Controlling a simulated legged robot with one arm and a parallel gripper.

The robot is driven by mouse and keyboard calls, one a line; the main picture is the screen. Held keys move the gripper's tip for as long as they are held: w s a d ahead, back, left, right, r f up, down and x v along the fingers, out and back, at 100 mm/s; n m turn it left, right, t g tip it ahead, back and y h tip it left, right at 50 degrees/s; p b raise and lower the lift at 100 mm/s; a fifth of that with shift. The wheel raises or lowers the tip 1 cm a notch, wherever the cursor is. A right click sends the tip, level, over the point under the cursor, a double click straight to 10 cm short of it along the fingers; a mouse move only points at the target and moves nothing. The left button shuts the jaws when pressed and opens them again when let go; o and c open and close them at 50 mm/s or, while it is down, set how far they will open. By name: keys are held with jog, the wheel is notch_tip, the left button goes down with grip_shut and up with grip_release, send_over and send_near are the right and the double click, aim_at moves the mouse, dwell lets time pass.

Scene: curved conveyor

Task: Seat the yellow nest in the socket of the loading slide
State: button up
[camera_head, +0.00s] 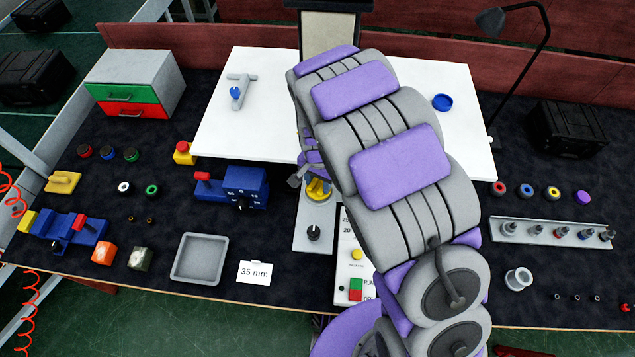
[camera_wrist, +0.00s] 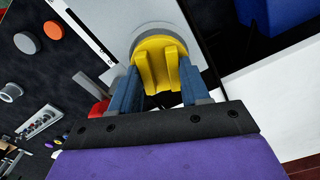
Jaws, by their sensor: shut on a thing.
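The yellow nest (camera_head: 318,190) is at the grey loading slide (camera_head: 303,240), partly hidden by my arm in the head view. In the wrist view the yellow nest (camera_wrist: 153,62) shows its upright ribs between my fingers. A grey round rim (camera_wrist: 166,27), apparently the socket, shows just behind it. My gripper (camera_wrist: 160,82) is shut on the nest, with one blue finger on each side. In the head view most of my gripper is hidden by my arm. I cannot tell whether the nest touches the socket floor or sits slightly above it.
A black knob (camera_head: 313,233) stands on the slide's near part. A blue device (camera_head: 245,188) is left of the slide, and a control panel (camera_head: 353,270) with buttons is on its right. A white board (camera_head: 265,75) lies behind. A grey tray (camera_head: 200,260) stands front left.

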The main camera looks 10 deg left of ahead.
aim_at(319, 187)
jog(key=shift+d+f, duration=0.15)
jog(key=shift+f, duration=0.65)
jog(key=shift+c, duration=0.5)
jog(key=o, duration=1.2)
jog(key=shift+c, duration=0.2)
notch_tip(319, 187, up, 12)
